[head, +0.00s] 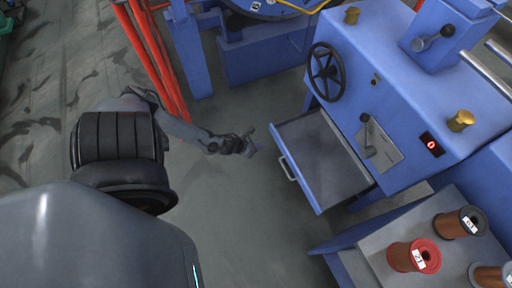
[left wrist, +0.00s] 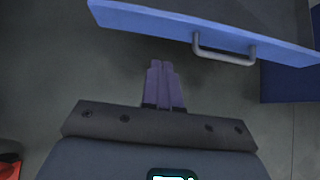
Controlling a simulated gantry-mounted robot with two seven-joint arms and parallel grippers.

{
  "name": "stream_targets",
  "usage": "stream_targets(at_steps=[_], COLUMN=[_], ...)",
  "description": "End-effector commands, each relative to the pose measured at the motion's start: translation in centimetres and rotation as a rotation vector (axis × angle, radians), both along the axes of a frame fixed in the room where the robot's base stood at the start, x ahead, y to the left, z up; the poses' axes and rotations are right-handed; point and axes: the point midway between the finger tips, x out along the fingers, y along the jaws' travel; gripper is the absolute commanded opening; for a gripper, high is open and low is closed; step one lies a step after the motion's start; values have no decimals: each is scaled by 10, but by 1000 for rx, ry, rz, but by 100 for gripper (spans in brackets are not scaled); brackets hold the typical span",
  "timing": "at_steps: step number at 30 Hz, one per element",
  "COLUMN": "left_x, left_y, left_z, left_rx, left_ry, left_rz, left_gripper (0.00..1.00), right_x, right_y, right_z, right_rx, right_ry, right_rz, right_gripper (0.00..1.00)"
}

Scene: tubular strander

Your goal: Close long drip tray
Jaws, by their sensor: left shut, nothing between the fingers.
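The long drip tray (head: 318,158) is a blue-fronted drawer with a grey inside. It is pulled out of the blue machine in the head view. Its front has a grey bar handle (head: 287,169), which also shows in the left wrist view (left wrist: 224,52). The tray's blue front edge (left wrist: 150,20) crosses the top of that view. My left gripper (head: 254,148) is shut and empty, just left of the tray front and apart from it. In the left wrist view its fingers (left wrist: 162,70) are together and point toward the tray front, left of the handle. My right gripper is not seen.
The blue machine (head: 395,80) carries a black handwheel (head: 325,72) and a lever (head: 366,135). Red rails (head: 150,50) stand behind my left arm. A table with several spools (head: 414,256) stands at the lower right. The grey floor left of the tray is clear.

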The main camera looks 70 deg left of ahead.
Motion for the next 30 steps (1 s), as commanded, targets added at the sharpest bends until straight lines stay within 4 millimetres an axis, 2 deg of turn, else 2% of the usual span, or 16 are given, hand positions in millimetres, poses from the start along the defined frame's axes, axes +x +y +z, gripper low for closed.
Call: stream_targets(at_steps=[1,9,18,30], left_x=[9,45,77,83], left_y=[0,5,9,9], left_z=[-13,-46,-42,-40], left_rx=[-2,-2,-1,-1], left_ry=[-4,-3,-1,0], left_rz=[1,1,0,0], left_gripper=[0,0,0,0], right_x=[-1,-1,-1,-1], right_y=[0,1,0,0], right_z=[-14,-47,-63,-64], right_rx=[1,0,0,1], right_ry=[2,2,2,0], right_rz=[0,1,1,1], right_gripper=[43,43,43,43])
